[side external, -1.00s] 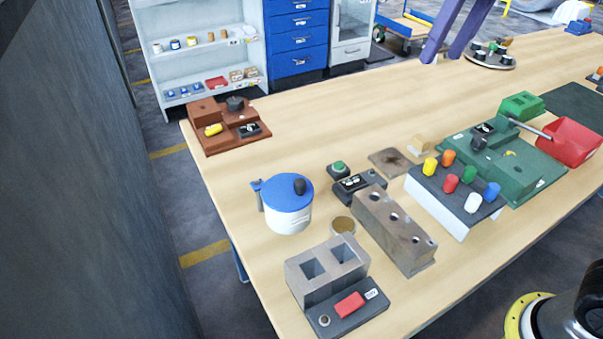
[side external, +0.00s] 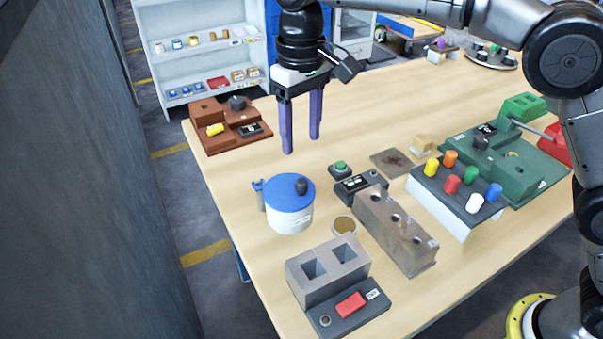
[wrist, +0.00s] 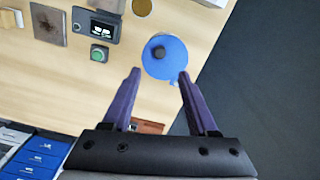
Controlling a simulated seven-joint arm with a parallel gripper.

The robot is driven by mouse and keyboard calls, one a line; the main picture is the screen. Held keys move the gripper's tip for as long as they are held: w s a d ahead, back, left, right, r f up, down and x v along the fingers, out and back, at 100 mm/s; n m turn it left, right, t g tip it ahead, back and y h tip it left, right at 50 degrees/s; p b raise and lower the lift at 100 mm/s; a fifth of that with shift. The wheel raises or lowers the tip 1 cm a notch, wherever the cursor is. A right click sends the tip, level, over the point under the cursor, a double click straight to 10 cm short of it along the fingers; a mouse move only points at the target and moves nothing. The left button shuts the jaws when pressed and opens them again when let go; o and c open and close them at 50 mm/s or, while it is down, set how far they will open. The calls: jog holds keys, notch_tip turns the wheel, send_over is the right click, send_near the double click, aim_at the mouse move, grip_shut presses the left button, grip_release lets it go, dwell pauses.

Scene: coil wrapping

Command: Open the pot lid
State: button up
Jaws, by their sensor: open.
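The white pot (side external: 289,219) stands on the wooden table with its blue lid (side external: 283,184) on top. In the wrist view my gripper (wrist: 159,74) also shows open fingers.
A green-button control box (side external: 352,180) and a brown block with holes (side external: 395,232) stand right of the pot. A grey block with two square openings (side external: 328,268) is in front. A brown fixture (side external: 225,127) sits behind left. The table's left edge is close to the pot.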

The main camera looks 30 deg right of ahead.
aim_at(301, 181)
notch_tip(301, 181, down, 10)
jog(key=shift+r, duration=0.1)
dwell(0.4)
grip_shut()
dwell(1.2)
